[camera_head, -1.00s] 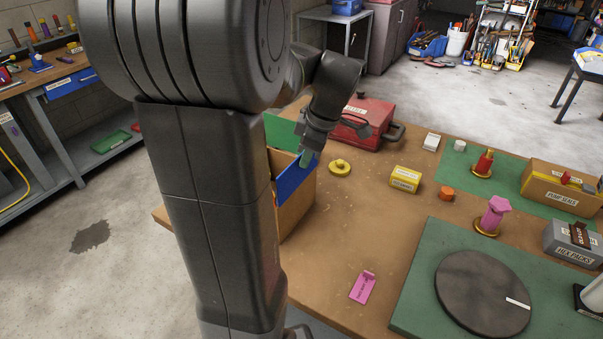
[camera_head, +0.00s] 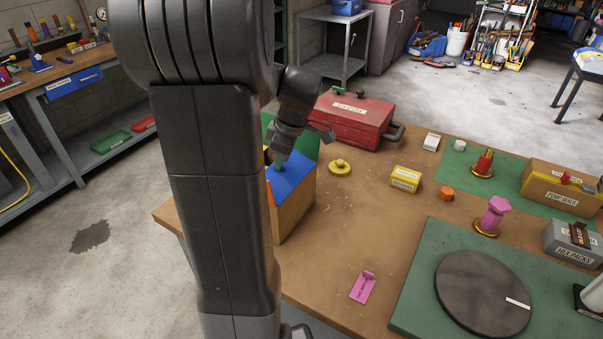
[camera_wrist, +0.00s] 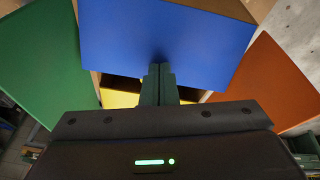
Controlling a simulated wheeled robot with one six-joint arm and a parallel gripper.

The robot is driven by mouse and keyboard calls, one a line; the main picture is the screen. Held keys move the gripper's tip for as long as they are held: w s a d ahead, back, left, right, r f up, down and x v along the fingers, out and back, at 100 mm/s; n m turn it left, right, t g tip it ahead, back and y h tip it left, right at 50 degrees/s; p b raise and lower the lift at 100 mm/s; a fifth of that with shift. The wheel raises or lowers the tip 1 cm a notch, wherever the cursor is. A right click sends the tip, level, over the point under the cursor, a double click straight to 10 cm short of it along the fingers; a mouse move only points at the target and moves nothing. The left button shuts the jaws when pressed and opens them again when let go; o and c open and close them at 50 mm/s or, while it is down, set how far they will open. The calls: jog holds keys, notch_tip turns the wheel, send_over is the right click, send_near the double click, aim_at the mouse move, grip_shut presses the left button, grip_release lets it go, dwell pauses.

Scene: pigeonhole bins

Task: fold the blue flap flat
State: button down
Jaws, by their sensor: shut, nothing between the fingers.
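The blue flap (camera_head: 294,182) is on a cardboard box (camera_head: 294,212) at the table's left edge, partly hidden behind my arm. It leans inward over the box opening at a shallow slope. In the wrist view the blue flap (camera_wrist: 165,30) fills the top middle. My gripper (camera_head: 279,163) is shut and empty, with its tips at the blue flap. In the wrist view the shut fingertips (camera_wrist: 158,70) overlap the flap's near edge, with a dark shadow at the tips. They look in contact or very close.
The box's green flap (camera_wrist: 38,75) and orange flap (camera_wrist: 258,85) stand outward at either side. A yellow flap (camera_wrist: 117,98) shows below the blue one. A red toolbox (camera_head: 350,120) stands behind the box. A yellow knobbed disc (camera_head: 340,168) lies to its right.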

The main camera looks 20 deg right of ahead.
jog(key=shift+x, duration=0.95)
jog(key=shift+f, duration=0.1)
notch_tip(320, 180, up, 7)
jog(key=p, duration=0.4)
jog(key=v, duration=1.3)
jog(key=shift+r+b, duration=0.3)
jog(key=shift+r, duration=0.1)
jog(key=shift+s+d, duration=0.1)
